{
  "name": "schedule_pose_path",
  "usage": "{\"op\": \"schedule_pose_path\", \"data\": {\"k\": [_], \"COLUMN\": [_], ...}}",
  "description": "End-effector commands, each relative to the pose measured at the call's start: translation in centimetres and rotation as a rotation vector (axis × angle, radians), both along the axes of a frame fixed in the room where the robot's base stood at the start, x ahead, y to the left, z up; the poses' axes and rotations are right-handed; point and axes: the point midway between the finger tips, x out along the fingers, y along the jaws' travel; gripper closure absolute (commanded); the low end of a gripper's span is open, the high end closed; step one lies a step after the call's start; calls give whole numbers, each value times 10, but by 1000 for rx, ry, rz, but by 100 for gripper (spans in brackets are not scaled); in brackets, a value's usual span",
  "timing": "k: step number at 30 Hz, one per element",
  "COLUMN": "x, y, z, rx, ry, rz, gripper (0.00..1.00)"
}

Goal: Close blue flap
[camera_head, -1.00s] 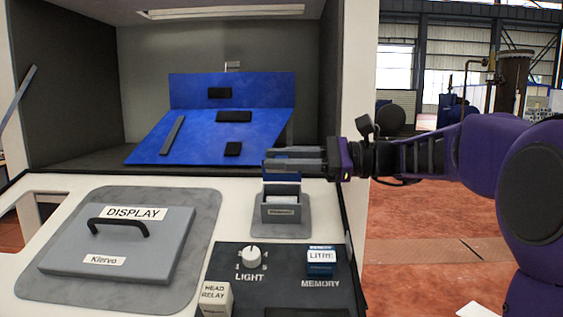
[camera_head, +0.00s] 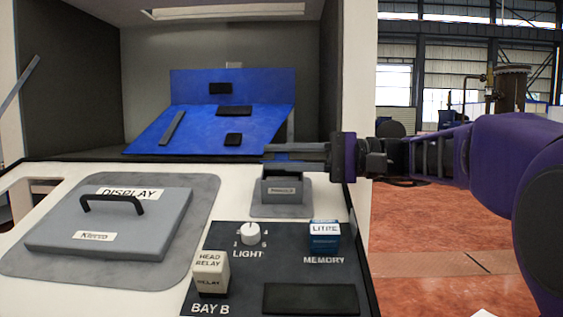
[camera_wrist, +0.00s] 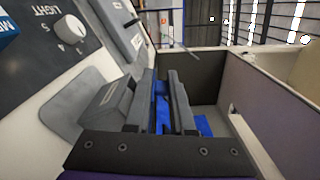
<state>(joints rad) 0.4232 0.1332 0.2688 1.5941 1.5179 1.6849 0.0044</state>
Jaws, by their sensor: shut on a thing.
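A small grey open-topped box (camera_head: 284,191) with a white label stands at the back of the white counter. The flap's exact tilt is hard to tell. The box also shows beside my fingers in the wrist view (camera_wrist: 95,108).
A large tilted blue panel (camera_head: 195,130) with dark blocks lies in the grey bay behind. A grey DISPLAY lid (camera_head: 110,230) with a black handle is at left. A dark control panel (camera_head: 225,240) with a knob, a MEMORY block and a relay block is in front.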

Motion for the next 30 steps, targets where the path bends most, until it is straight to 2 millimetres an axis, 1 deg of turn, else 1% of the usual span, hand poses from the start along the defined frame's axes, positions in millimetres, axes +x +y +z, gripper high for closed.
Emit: {"op": "schedule_pose_path", "data": {"k": [3, 10, 26, 27, 29, 30], "x": [-1, -2, -2, -2, -2, -2], "y": [0, 0, 0, 0, 0, 0], "z": [-4, -6, -7, -7, -7, -7], "rx": [-2, -4, -5, -5, -5, -5], "ry": [-64, -140, -164, -164, -164, -164], "rz": [-2, -2, -2, -2, -2, -2], "gripper": [100, 100, 100, 75, 64, 57]}}
